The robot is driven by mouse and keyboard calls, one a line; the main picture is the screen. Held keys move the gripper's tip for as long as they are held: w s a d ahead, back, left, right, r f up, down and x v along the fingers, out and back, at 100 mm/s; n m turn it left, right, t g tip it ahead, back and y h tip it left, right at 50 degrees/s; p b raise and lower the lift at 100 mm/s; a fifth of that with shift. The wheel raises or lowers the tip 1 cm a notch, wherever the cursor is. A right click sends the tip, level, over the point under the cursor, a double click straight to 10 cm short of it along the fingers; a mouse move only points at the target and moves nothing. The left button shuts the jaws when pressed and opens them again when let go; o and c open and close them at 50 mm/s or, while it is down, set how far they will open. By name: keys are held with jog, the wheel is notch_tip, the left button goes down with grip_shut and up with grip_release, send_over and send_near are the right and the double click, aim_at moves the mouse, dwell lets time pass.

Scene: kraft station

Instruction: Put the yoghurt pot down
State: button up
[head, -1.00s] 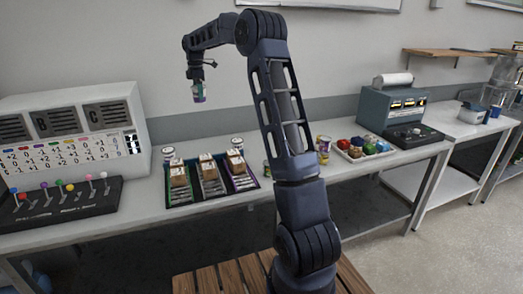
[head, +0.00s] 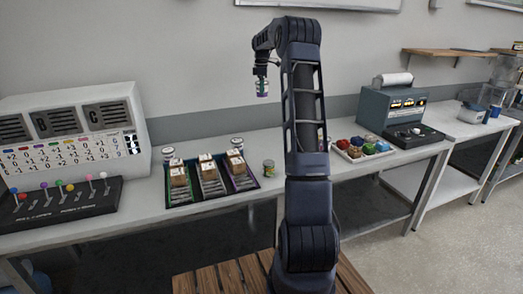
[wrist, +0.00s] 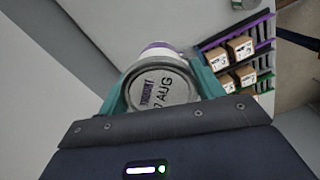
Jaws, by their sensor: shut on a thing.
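The yoghurt pot (head: 262,88) is a small pot with a purple band, held in the air above the bench (head: 290,152). My gripper (head: 262,76) is shut on it and the pot hangs below my arm. The teal fingers of my gripper (wrist: 162,92) press on both sides of the pot. The pot is clear of the bench top.
A tray (head: 204,201) with several brown boxes in coloured lanes stands left of the arm. A small can (head: 268,167) stands right of it. White-lidded pots (head: 237,143) stand behind the tray. A lever panel (head: 65,204) and a box of coloured items (head: 361,149) flank the area.

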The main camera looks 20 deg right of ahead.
jog(key=f, duration=2.9)
jog(key=shift+a+f, duration=0.2)
jog(key=shift+f, duration=0.2)
jog(key=shift+f, duration=0.15)
jog(key=o, duration=1.1)
jog(key=shift+c, duration=0.2)
